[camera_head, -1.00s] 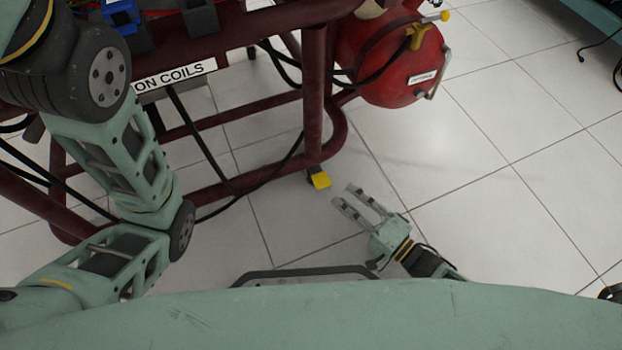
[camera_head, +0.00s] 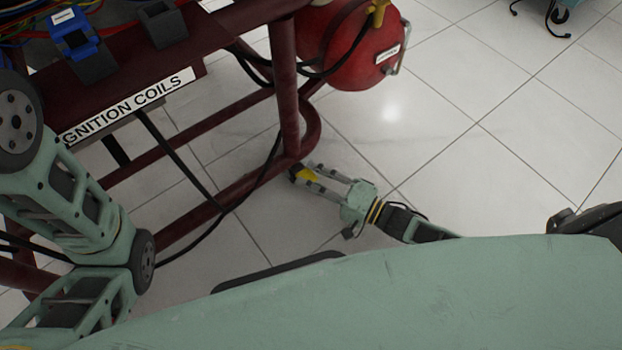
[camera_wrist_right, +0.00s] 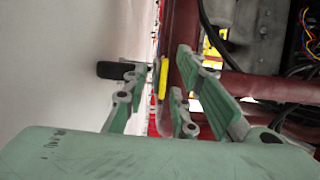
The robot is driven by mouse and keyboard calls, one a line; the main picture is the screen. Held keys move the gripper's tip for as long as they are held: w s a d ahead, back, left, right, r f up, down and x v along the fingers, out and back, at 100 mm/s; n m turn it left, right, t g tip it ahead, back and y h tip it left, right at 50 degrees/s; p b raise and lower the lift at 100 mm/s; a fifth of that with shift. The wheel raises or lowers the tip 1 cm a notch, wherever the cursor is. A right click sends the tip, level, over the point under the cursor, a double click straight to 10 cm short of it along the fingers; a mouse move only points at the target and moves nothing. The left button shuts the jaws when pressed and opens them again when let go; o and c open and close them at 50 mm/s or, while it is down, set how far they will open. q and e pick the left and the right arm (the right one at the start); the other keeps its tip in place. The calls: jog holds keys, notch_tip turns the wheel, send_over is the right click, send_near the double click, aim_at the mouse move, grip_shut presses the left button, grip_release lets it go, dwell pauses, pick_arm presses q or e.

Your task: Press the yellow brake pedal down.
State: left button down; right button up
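The yellow brake pedal (camera_head: 307,175) is low down near the floor, beside the bottom corner of the dark red frame. In the right wrist view the yellow pedal (camera_wrist_right: 163,80) shows edge-on between the green-grey fingers. My right gripper (camera_head: 309,172) is open, with its fingers spread on either side of the pedal and partly covering it in the head view. Whether a finger touches the pedal, I cannot tell. My left arm comes in at the left, but its gripper is out of the picture.
The dark red engine stand (camera_head: 287,100) carries an "IGNITION COILS" label (camera_head: 125,105). A red tank (camera_head: 350,45) hangs above the pedal. Black cables (camera_head: 265,165) run along the lower rail. The tiled floor to the right is open.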

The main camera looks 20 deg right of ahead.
grip_shut()
